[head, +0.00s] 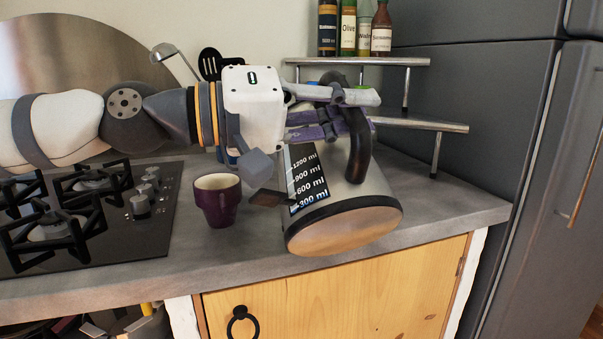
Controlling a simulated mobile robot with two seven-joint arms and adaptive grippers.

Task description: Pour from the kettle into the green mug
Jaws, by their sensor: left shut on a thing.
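The kettle (347,188) is in the middle of the head view, with a dark volume scale on its side, a black handle and a copper-coloured base. It is tilted, with its base turned toward me at the lower right. My left gripper (345,112) is shut on the kettle's handle and hides its upper part. The kettle appears raised off the counter, but its exact height is unclear. A purple mug (219,212) with a pale inside stands upright on the counter, left of the kettle and apart from it. I see no clearly green mug.
A black gas hob (130,238) lies at the left. A two-level metal shelf (410,62) with several bottles is behind the gripper. A ladle (165,50) and a black slotted spatula (209,60) are at the back. A dark fridge (480,110) stands right. The counter's front edge (225,268) is close.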

